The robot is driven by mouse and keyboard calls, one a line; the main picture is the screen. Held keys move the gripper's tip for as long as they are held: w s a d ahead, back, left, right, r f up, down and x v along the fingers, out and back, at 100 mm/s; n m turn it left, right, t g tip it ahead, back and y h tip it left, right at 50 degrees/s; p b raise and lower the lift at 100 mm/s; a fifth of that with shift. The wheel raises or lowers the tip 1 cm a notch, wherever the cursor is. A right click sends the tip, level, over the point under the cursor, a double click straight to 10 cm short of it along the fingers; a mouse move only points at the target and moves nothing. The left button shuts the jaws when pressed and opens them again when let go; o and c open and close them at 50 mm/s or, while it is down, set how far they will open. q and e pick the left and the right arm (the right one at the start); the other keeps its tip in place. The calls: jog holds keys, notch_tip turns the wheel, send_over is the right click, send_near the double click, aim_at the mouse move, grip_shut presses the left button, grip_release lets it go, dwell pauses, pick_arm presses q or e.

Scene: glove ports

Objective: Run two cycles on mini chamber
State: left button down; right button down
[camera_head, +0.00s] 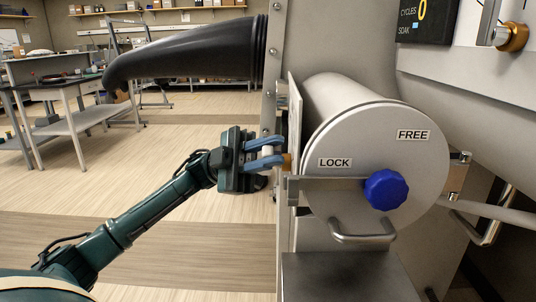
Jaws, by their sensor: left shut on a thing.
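The mini chamber (335,112) is a pale horizontal cylinder with a round door (350,222) facing me. The door is closed as far as I can see and carries a LOCK label (335,162) and a FREE label (413,135). A blue knob (384,190) sits on a metal bar (325,184) across the door, below the labels. My left gripper (277,152) is left of the door, its blue fingers shut on a small pale handle (268,153) with a brass-coloured part (287,162) beside it. The fingers partly hide this handle. My right gripper is out of view.
A dark panel (425,20) reads CYCLES 0, with SOAK and a small blue mark below. A brass valve (512,37) is at upper right. A black glove sleeve (190,55) juts left above my arm. A door handle (362,235) protrudes below the knob.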

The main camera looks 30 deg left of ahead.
pick_arm(q)
jog(key=shift+s+d+f+m+g+y, duration=0.1)
jog(key=shift+f+m+g+y, duration=0.25)
jog(key=shift+m, duration=0.35)
jog(key=shift+s+f+m+g+y+b, duration=0.15)
jog(key=shift+m+g+y+b, duration=0.25)
jog(key=shift+m, duration=0.2)
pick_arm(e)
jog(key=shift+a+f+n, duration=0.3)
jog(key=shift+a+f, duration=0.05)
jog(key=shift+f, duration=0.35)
pick_arm(q)
jog(key=shift+d, duration=0.1)
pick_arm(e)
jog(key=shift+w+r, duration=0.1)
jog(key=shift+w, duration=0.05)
pick_arm(q)
jog(key=c, duration=1.3)
grip_release()
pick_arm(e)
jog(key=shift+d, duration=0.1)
pick_arm(q)
jog(key=shift+b+v, duration=0.3)
jog(key=shift+v, duration=6.35)
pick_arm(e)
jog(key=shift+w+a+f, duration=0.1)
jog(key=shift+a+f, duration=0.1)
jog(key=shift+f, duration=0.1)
